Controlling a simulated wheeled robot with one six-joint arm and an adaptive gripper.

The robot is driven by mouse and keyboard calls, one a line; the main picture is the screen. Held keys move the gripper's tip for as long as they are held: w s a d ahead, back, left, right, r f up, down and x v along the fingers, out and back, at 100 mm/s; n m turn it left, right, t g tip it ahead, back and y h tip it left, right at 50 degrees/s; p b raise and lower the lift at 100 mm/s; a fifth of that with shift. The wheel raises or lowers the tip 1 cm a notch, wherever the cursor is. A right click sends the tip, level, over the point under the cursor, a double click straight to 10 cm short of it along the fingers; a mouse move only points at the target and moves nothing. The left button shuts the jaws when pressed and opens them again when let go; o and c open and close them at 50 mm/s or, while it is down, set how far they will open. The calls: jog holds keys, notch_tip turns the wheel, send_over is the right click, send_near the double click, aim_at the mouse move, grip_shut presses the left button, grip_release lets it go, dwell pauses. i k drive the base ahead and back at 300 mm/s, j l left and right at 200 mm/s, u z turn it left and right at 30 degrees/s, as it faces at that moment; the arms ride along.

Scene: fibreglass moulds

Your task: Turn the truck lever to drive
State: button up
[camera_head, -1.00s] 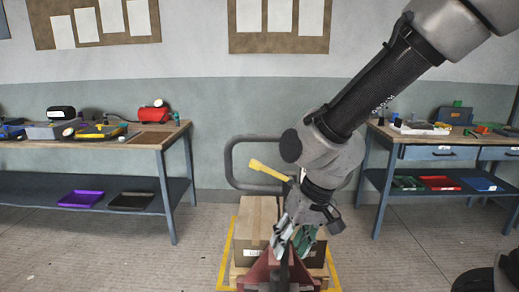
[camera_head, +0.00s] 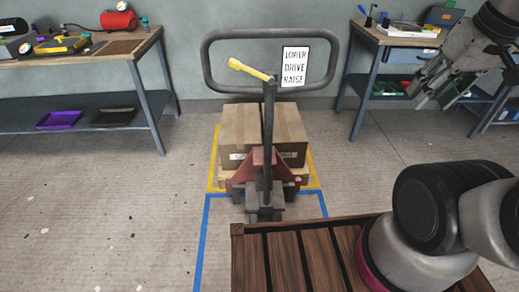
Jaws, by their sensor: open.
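The pallet truck (camera_head: 268,165) stands ahead of me with its grey loop handle (camera_head: 208,72) upright. Its lever (camera_head: 250,69) has a yellow grip and slants up to the left from the handle's post. A white sign (camera_head: 295,67) on the handle reads LOWER, DRIVE, RAISE from top to bottom. The lever's tip points toward the upper left, away from the sign. My gripper (camera_head: 421,84) is at the upper right, well apart from the lever, open, with nothing seen between its fingers.
Cardboard boxes (camera_head: 240,128) sit on the truck, inside a yellow floor outline (camera_head: 212,160). A workbench (camera_head: 130,52) stands at the left and another (camera_head: 385,38) at the right, behind my gripper. A slatted wooden surface (camera_head: 290,262) lies in front.

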aim_at(232, 63)
jog(key=i+l+u, duration=0.2)
jog(key=l, duration=0.15)
jog(key=i+l+u, duration=0.2)
jog(key=l, duration=0.15)
jog(key=i+l+u, duration=0.2)
jog(key=l, duration=0.2)
jog(key=k, duration=0.1)
